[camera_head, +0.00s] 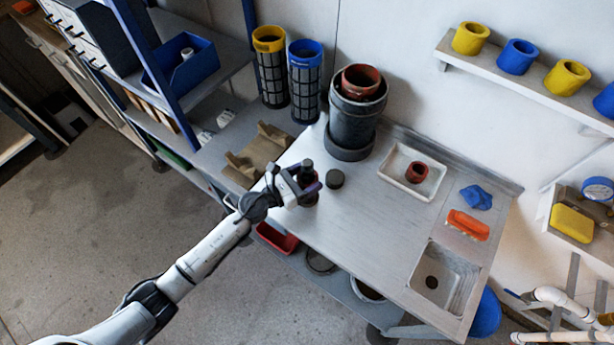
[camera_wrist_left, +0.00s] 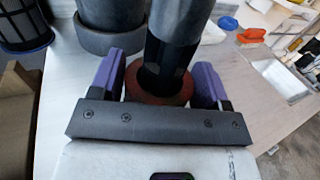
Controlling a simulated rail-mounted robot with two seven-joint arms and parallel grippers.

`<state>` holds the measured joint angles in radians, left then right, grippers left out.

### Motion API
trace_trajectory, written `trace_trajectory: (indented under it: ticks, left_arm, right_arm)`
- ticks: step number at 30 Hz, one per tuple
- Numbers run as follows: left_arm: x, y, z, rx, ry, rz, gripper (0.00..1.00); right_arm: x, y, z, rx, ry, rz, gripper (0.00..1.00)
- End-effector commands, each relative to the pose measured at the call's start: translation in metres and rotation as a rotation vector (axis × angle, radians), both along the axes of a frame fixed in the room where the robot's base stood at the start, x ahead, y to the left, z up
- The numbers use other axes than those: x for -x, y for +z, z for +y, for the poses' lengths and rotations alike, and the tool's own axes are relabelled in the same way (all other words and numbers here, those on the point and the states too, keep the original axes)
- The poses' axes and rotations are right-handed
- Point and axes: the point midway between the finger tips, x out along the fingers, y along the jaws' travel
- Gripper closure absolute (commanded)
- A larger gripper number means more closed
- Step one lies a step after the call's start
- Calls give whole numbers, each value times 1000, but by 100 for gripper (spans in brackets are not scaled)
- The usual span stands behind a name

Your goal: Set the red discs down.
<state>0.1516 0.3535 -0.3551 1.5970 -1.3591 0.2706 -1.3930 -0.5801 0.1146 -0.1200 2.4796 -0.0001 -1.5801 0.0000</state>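My left gripper (camera_head: 306,186) is over the left edge of the grey worktop, with its purple fingers on either side of a dark upright cylinder. In the left wrist view a red disc (camera_wrist_left: 188,94) rings the black cylinder (camera_wrist_left: 180,35) low down. It spans the gap between the two purple fingers (camera_wrist_left: 157,82), which appear shut on it. Only one red rim shows clearly; any others are hidden behind the gripper bar. In the head view a little red shows beside the fingers. My right gripper is in neither view.
A grey bucket (camera_head: 353,115) with a reddish pot (camera_head: 361,80) stands behind. A white tray (camera_head: 390,175) holds a red ring (camera_head: 416,173). A sink (camera_head: 455,258) is at right. The central worktop is clear.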

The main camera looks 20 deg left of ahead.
Motion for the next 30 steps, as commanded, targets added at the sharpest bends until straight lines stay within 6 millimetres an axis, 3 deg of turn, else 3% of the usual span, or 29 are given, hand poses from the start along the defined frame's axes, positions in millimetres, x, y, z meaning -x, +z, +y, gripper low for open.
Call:
trace_trajectory:
  ticks: [5, 15, 20, 30]
  left_arm:
    - [0, 0, 0, 0, 0, 0, 14]
    - [2, 0, 2, 0, 1, 1, 14]
    - [22, -2, 15, -4, -1, 0, 14]
    - [82, -4, 47, -1, 0, 2, 14]
  right_arm:
    - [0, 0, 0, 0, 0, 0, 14]
    - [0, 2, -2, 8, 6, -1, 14]
    - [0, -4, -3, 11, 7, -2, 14]
    - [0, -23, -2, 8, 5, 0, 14]
